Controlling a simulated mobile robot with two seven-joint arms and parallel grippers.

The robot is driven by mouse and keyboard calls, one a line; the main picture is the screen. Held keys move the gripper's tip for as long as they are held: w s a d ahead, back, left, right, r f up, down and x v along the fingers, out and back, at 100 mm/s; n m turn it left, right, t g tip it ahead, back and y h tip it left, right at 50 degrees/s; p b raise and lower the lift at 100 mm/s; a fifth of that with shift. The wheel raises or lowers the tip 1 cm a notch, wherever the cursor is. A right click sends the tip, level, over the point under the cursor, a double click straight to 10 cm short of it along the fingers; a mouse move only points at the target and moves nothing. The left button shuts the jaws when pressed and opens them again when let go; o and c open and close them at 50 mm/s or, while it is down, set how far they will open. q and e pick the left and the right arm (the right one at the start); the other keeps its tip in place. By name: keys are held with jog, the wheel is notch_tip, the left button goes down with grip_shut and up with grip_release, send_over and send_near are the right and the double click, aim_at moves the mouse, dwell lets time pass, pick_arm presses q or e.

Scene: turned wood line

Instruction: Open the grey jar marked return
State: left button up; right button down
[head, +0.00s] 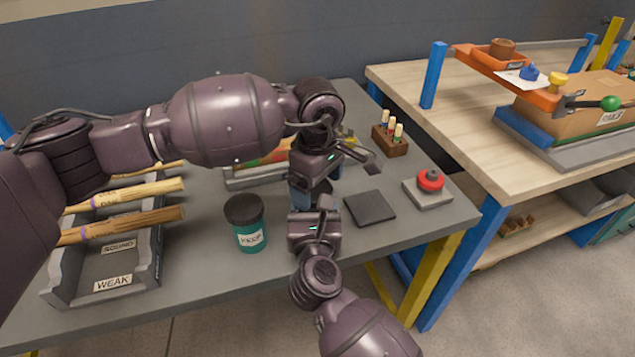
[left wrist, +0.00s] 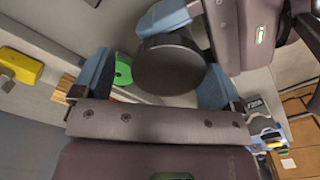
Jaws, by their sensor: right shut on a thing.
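A dark round lid (left wrist: 168,68) shows in the left wrist view, between the blue fingers of my left gripper (left wrist: 155,88), with a gap at its left side. The jar body and any return marking are hidden. In the head view my left gripper (head: 303,188) points down over the table, its fingers mostly covered. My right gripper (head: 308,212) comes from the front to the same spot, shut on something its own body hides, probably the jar. It also shows in the left wrist view (left wrist: 178,18). A teal jar marked keep (head: 249,237), with a dark lid, stands to the left.
A dark square pad (head: 369,208) and a red button on a base (head: 430,182) lie to the right. Grey bins marked sound and weak (head: 115,268) hold wooden sticks at left. The table's front is clear.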

pick_arm(q)
jog(key=shift+s+f, duration=0.1)
jog(key=shift+s, duration=0.2)
notch_tip(320, 180, up, 4)
jog(key=shift+w+r, duration=0.1)
jog(key=shift+r, duration=0.15)
jog(key=shift+d+r, duration=0.1)
jog(key=shift+r, duration=0.1)
jog(key=shift+c, duration=0.4)
jog(key=shift+w+r, duration=0.3)
jog(key=shift+r, duration=0.4)
jog(key=shift+r+m, duration=0.4)
jog(key=shift+m, duration=0.1)
jog(key=shift+s+r+m, duration=0.15)
jog(key=shift+r+m, duration=0.3)
jog(key=shift+m, duration=0.75)
jog(key=m, duration=0.3)
jog(key=shift+s, duration=0.15)
jog(key=shift+f, duration=3.95)
